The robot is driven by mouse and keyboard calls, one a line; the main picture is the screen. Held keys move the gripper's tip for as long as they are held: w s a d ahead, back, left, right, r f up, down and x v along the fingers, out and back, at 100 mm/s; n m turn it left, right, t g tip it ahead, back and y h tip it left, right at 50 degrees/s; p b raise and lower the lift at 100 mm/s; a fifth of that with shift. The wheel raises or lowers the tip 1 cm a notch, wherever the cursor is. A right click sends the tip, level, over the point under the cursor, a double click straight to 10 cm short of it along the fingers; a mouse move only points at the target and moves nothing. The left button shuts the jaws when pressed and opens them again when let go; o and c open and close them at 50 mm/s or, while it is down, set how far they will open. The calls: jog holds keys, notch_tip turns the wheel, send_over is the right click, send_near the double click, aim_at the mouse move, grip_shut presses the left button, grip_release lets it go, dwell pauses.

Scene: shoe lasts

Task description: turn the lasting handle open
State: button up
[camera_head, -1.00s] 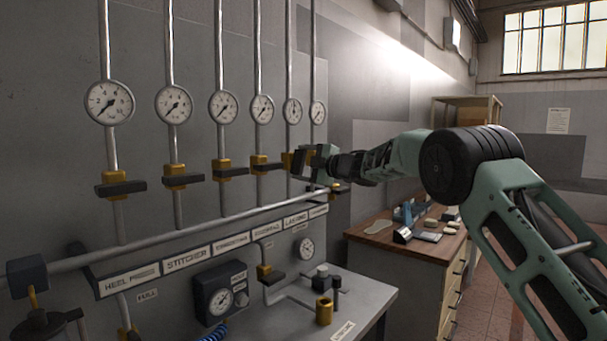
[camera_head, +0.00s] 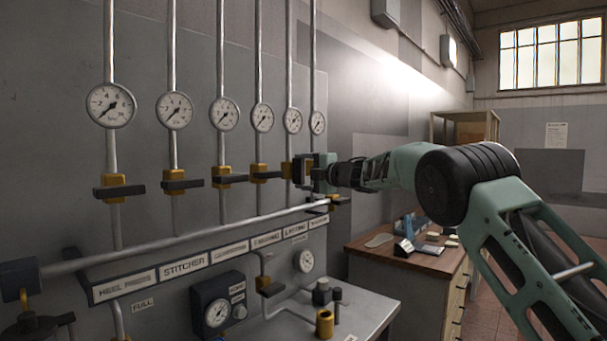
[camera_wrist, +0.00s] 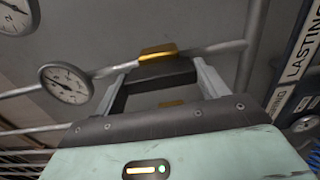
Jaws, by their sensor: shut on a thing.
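The lasting valve has a brass body (camera_head: 286,170) on the fifth pipe from the left, above the LASTING label (camera_head: 295,231). It also shows in the wrist view (camera_wrist: 158,52). My gripper (camera_head: 303,171) is at this valve, reaching in from the right. In the wrist view its two fingers (camera_wrist: 162,85) stand either side of the dark lasting handle (camera_wrist: 155,74) and are shut on it. There the dark bar looks roughly in line with the pipe, but the gripper hides much of it, so its exact angle is unclear.
Neighbouring valves have dark handles lying across their pipes, such as the trimming-side handle (camera_head: 266,175). A gauge (camera_head: 292,120) sits above the lasting valve. A long rail (camera_head: 180,241) runs below. A wooden bench (camera_head: 440,262) stands at the right.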

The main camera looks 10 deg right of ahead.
jog(key=shift+f, duration=0.1)
jog(key=o, duration=1)
jog(key=b+v, duration=0.6)
jog(key=v, duration=1.1)
jog(key=shift+s+d, duration=0.1)
jog(key=shift+s, duration=0.1)
